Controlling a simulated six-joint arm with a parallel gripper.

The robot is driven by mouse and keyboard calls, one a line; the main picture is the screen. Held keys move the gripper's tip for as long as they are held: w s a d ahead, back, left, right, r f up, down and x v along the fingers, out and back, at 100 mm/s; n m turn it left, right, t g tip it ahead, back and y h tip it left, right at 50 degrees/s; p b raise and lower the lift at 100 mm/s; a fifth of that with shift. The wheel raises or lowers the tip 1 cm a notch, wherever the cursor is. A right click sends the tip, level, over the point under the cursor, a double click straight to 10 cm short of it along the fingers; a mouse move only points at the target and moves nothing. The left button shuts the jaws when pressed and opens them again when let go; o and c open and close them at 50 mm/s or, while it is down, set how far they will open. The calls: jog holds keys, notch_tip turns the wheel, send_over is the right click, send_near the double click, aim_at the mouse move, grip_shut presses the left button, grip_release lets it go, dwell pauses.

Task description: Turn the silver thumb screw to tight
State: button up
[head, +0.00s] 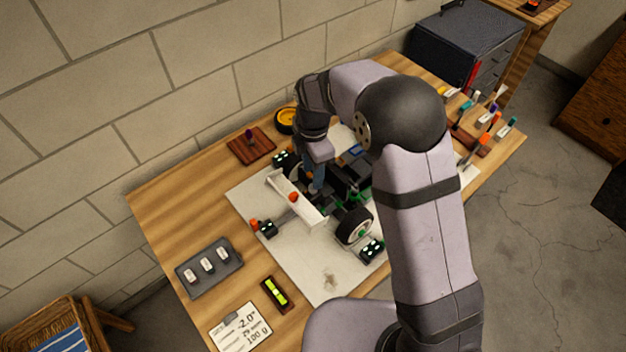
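The RC car (345,185) stands on a pale mat (325,285) in the middle of the workbench, with a white rear wing and a black wheel facing me. My gripper (316,188) points down over the car, just behind the white wing. Its fingertips are small and partly hidden among the car's parts, so I cannot tell whether they are open or shut, or touching anything. I cannot make out the silver thumb screw; it is too small or hidden by my gripper and arm. My arm also covers the car's right part.
A grey tray with white pieces (208,262), a level (275,293) and a note card (241,328) lie at the front left. A wooden block (251,145) and yellow roll (286,118) are at the back. Screwdrivers (483,140) and a toolbox (466,50) stand right.

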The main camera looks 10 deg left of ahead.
aim_at(313, 190)
jog(key=shift+f+p, duration=0.7)
jog(key=shift+f, duration=1.85)
grip_shut()
